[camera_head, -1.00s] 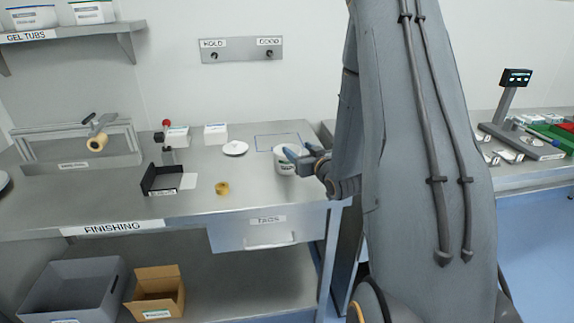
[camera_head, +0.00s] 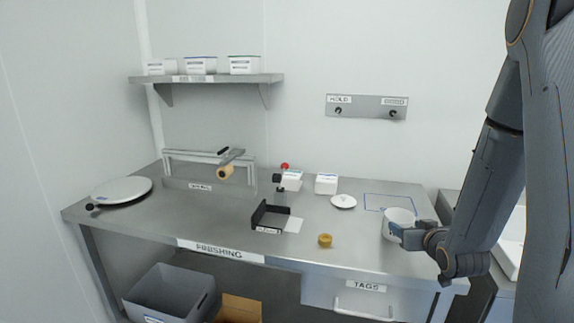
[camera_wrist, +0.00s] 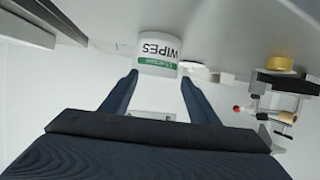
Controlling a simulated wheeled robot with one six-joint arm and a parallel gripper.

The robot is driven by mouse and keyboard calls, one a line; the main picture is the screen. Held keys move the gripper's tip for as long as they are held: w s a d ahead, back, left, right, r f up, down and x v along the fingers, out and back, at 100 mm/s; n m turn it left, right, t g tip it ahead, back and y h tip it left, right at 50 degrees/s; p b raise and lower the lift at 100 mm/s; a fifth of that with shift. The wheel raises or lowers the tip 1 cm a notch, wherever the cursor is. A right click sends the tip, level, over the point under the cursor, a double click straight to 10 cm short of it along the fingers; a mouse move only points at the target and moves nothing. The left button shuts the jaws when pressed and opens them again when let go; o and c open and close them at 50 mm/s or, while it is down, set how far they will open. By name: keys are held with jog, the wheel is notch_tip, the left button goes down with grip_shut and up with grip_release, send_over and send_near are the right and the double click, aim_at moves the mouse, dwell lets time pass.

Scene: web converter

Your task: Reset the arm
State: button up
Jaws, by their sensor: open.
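My gripper (camera_head: 402,233) is at the right front of the finishing bench (camera_head: 240,224) in the head view, right beside a white tub (camera_head: 397,217). In the wrist view my gripper (camera_wrist: 160,79) is open, its two dark fingers apart. The white tub, labelled WIPES with a green band (camera_wrist: 158,52), is just beyond the fingertips and appears upside down. Whether the fingers touch it I cannot tell. My arm comes down from the upper right of the head view.
A yellow roll (camera_head: 325,241), black holder (camera_head: 269,218), white lid (camera_head: 343,201) and white box (camera_head: 326,183) stand left of the tub. A round white plate (camera_head: 121,190) lies far left. A shelf (camera_head: 207,78) and hook plate (camera_head: 366,107) are on the wall.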

jog(key=s+a+g, duration=0.2)
jog(key=s+a+f+g, duration=0.1)
jog(key=s+a+g, duration=0.1)
jog(key=s+a, duration=0.1)
jog(key=s+a+g, duration=0.1)
jog(key=s+a, duration=0.1)
jog(key=a, duration=0.1)
jog(key=shift+s+f+g, duration=0.2)
jog(key=shift+s+g, duration=0.15)
jog(key=shift+g, duration=0.05)
jog(key=s+a+g, duration=0.3)
jog(key=s+a, duration=0.1)
jog(key=s, duration=0.4)
jog(key=s+a+r+g, duration=0.1)
jog(key=s+a+g, duration=0.2)
jog(key=s, duration=0.6)
jog(key=a, duration=0.2)
jog(key=shift+a+r+g+y, duration=0.15)
jog(key=shift+a+g+y, duration=0.15)
jog(key=shift+y, duration=0.1)
